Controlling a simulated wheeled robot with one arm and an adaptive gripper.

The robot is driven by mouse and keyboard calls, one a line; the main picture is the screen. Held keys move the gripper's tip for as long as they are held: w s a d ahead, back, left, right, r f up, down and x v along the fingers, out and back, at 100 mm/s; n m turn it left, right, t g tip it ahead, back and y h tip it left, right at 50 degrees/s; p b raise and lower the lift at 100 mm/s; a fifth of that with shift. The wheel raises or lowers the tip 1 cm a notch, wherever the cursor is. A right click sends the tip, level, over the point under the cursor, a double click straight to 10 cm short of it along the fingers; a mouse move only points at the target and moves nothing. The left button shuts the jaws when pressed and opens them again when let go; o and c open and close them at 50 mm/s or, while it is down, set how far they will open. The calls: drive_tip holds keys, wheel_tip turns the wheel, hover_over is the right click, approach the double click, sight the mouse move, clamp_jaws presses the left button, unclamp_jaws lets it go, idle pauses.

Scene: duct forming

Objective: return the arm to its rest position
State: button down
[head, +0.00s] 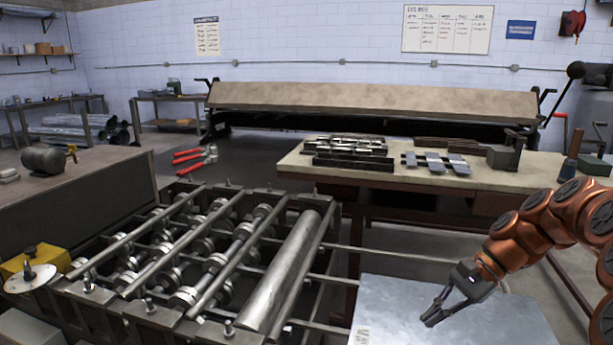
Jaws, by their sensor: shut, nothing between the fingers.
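My gripper (436,314) shows at the lower right, at the end of my orange arm (540,226), which comes in from the right edge. Its dark fingers are shut and empty, pointing down and left. It hangs over a flat grey metal sheet (385,300). I cannot tell how far above the sheet the fingertips are.
A roll-forming machine (190,270) with rollers and bars stands left of the sheet. Behind is a workbench (400,178) with metal parts and a vise (504,157). A long bending brake (370,103) stands by the wall. Red-handled tools (190,156) lie behind the machine.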

drive_tip(key=s+a+n+g+h, duration=0.1)
drive_tip(key=s+a+n+h, duration=0.4)
drive_tip(key=s+a, duration=0.6)
drive_tip(key=s+d+f+n+h, duration=0.1)
drive_tip(key=s+d+f+n, duration=0.1)
drive_tip(key=s, duration=0.6)
drive_tip(key=s+d+f+n+h+p, duration=0.1)
drive_tip(key=s+n, duration=0.3)
drive_tip(key=s, duration=0.4)
drive_tip(key=shift+s+d+f+t+h, duration=0.3)
drive_tip(key=shift+d+f+h, duration=0.3)
drive_tip(key=shift+d+h, duration=0.15)
